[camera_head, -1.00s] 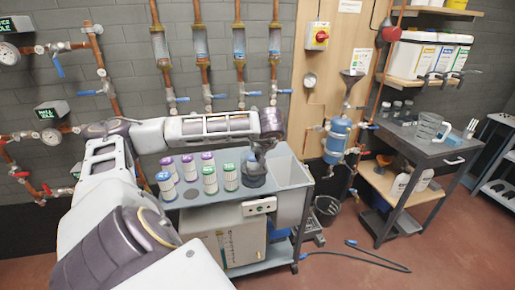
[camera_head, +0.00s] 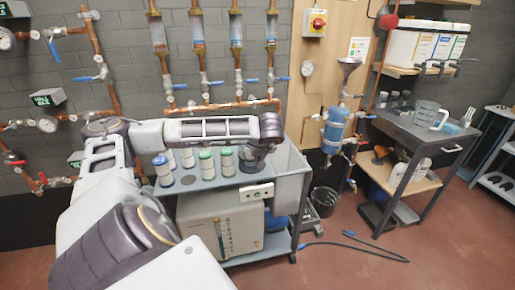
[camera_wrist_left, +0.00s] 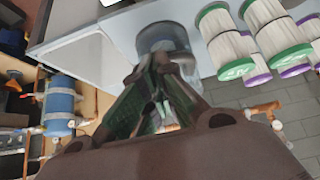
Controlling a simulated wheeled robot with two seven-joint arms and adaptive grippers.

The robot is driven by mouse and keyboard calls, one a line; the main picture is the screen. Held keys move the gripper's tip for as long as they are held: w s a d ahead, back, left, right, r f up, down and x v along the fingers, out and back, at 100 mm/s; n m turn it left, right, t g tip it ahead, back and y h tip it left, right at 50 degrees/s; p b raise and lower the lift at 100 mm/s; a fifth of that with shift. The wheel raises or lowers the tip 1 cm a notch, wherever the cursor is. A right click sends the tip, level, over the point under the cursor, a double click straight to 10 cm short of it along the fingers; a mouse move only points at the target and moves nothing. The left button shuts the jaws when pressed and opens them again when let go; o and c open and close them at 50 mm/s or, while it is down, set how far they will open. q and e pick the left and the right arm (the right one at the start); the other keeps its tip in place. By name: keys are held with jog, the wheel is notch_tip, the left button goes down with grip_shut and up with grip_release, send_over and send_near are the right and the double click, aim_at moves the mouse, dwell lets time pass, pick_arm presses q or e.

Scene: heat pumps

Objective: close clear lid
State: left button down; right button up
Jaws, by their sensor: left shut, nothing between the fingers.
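My left gripper (camera_head: 257,154) reaches down over the right part of the cart top. In the left wrist view its fingers (camera_wrist_left: 163,62) are together and empty, close to a round, clear bluish container (camera_wrist_left: 164,36). That container shows partly below my gripper in the head view (camera_head: 250,166). It may carry the clear lid, but I cannot tell lid from body, whether it is open, or whether my fingers touch it. My right gripper is out of view.
White pleated filters with green caps (camera_head: 206,162) and a blue cap (camera_head: 163,172) stand left of the container on the cart (camera_head: 189,184). A grey bin (camera_head: 290,190) hangs at the cart's right end. Copper pipes with valves (camera_head: 212,83) line the wall behind.

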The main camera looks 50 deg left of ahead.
pick_arm(q)
jog(key=shift+d+f, duration=0.1)
jog(key=shift+f, duration=0.2)
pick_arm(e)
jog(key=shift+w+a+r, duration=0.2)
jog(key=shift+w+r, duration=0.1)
pick_arm(q)
jog(key=shift+s+d, duration=0.1)
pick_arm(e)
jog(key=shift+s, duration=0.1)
